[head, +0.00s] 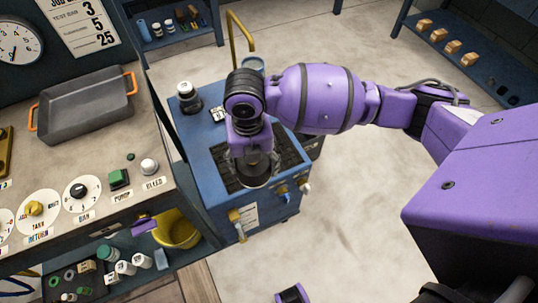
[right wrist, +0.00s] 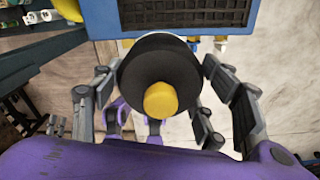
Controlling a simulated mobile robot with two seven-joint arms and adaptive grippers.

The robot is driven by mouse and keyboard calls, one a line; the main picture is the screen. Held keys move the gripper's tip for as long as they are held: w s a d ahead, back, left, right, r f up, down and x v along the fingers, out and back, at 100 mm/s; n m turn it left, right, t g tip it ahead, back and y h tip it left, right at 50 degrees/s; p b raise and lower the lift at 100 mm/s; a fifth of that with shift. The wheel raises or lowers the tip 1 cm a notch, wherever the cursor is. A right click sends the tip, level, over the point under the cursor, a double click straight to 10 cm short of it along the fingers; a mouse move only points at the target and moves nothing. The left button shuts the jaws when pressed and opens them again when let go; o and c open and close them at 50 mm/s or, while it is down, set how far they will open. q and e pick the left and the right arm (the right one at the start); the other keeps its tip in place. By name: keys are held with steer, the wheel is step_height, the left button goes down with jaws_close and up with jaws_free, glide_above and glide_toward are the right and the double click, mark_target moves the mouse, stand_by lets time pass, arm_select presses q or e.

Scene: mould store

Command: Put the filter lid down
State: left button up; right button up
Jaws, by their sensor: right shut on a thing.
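The filter lid is a round black disc with a yellow knob; it fills the middle of the right wrist view (right wrist: 140,73). My right gripper (right wrist: 161,85) has its fingers on either side of the lid and is shut on it. In the head view the gripper (head: 257,172) hangs over the front part of the blue unit (head: 205,128), and the dark lid (head: 256,168) shows only partly between its fingers. The unit's top has a dark grille, partly hidden by my arm. I cannot tell the gap between lid and unit.
A dark jar (head: 187,100) stands on the unit's back left corner, and a yellow pipe (head: 243,38) rises behind it. Taps (head: 281,192) stick out in front. A bench with a grey tray (head: 88,95) is at left; a yellow bucket (head: 178,231) sits below.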

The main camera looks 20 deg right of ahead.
steer(key=w+d+f, duration=0.1)
steer(key=w+f, duration=0.2)
steer(key=w, duration=0.1)
steer(key=w+d+f+b, duration=0.1)
steer(key=w+d+f, duration=0.1)
steer(key=w+f, duration=0.1)
steer(key=w+d+f, duration=0.1)
steer(key=w+f, duration=0.2)
steer(key=w, duration=0.2)
steer(key=shift+w+d, duration=0.3)
steer(key=shift+d, duration=0.05)
steer(key=shift+w+f+b, duration=0.1)
steer(key=shift+b, duration=0.2)
steer(key=shift+w+d+f, duration=0.1)
steer(key=shift+w+f, duration=0.05)
steer(key=shift+f, duration=1.5)
steer(key=shift+f, duration=0.1)
steer(key=o, duration=1.3)
steer(key=shift+f, duration=0.1)
